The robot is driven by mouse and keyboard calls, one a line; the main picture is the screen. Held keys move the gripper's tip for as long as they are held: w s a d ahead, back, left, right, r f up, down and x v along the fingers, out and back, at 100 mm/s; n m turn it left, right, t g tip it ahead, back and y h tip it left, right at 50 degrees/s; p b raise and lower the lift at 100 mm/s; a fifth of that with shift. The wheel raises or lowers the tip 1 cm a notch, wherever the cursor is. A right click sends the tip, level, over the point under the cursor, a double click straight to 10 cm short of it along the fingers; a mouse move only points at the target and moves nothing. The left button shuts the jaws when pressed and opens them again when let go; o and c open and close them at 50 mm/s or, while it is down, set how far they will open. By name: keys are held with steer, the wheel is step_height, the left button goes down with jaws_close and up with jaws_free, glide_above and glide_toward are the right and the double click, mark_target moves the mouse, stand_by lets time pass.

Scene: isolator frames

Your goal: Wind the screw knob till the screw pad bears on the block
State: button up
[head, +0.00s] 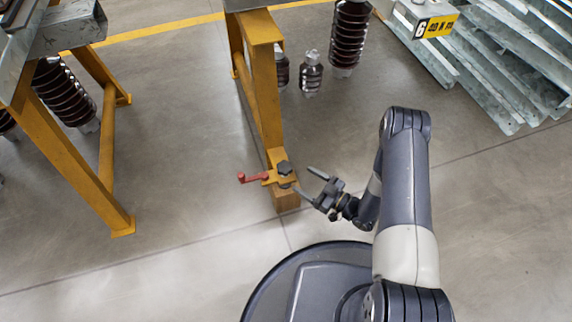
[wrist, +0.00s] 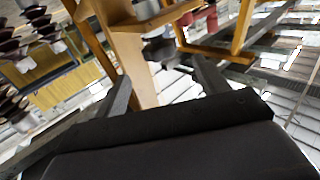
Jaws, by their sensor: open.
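The wooden block (head: 286,201) is below the bracket. A small grey part, perhaps the screw pad, shows between bracket and block; I cannot tell whether it touches the block. My gripper (head: 304,180) is open and empty, just right of the knob and bracket. In the wrist view the two fingers of my gripper (wrist: 163,85) are spread, with a tan upright beyond them.
The yellow stand (head: 262,85) rises behind the bracket. Another yellow trestle (head: 107,140) stands at left. Brown ribbed insulators (head: 348,35) and a dark jar-like piece (head: 311,72) stand behind. Steel angles (head: 500,65) are stacked at upper right. The floor between is clear.

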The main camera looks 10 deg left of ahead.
mark_target(291, 172)
steer(key=b+x, duration=0.2)
steer(key=x, duration=0.7)
steer(key=shift+a+b, duration=0.15)
steer(key=shift+b, duration=0.2)
steer(key=shift+c, duration=0.4)
steer(key=c, duration=0.9)
